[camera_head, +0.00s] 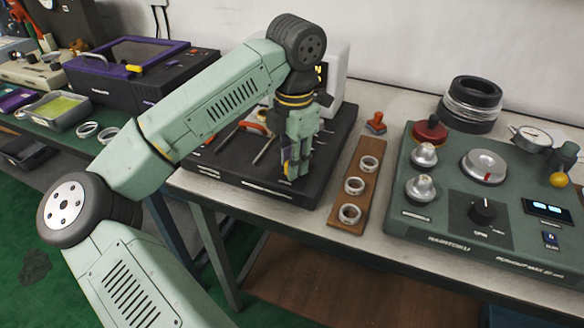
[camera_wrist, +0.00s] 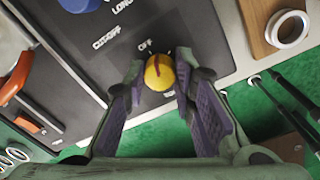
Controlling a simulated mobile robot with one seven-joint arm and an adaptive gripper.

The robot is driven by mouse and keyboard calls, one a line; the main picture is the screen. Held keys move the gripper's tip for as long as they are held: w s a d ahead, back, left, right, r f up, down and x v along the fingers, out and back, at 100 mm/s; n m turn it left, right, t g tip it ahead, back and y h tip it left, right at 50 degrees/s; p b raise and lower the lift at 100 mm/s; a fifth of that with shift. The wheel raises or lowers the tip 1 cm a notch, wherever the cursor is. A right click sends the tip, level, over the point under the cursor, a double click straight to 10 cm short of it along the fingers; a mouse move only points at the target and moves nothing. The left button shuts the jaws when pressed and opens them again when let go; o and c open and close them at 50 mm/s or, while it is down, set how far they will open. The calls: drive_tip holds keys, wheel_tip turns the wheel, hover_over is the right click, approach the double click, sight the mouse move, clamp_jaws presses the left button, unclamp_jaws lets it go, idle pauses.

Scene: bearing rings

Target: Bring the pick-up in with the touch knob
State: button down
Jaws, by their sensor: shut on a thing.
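My gripper (camera_head: 294,172) is low over the front right corner of the black machine (camera_head: 262,186). In the wrist view its fingers (camera_wrist: 160,76) are closed on the two sides of a round yellow knob (camera_wrist: 158,72) with a red line, set on the black panel beside the word OFF. The green tester (camera_head: 455,236) stands at the right, away from my gripper. On its right end is a dark grey block (camera_head: 568,151) with a yellow ball knob (camera_head: 558,180) under it. I cannot read a touch label on either yellow knob.
A wooden rack (camera_head: 362,208) with three metal rings stands between the black machine and the tester. A red-handled stamp (camera_head: 376,122) lies behind it.

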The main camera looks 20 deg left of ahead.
drive_tip(key=m+b, duration=0.2)
drive_tip(key=m, duration=0.2)
drive_tip(key=shift+f+m+b, duration=0.1)
drive_tip(key=shift+m+b, duration=0.85)
drive_tip(key=shift+m, duration=1.85)
drive_tip(key=c, duration=1.3)
unclamp_jaws()
drive_tip(key=shift+s, duration=0.1)
drive_tip(key=shift+c, duration=0.2)
wheel_tip(320, 180, up, 12)
drive_tip(key=shift+s, duration=0.2)
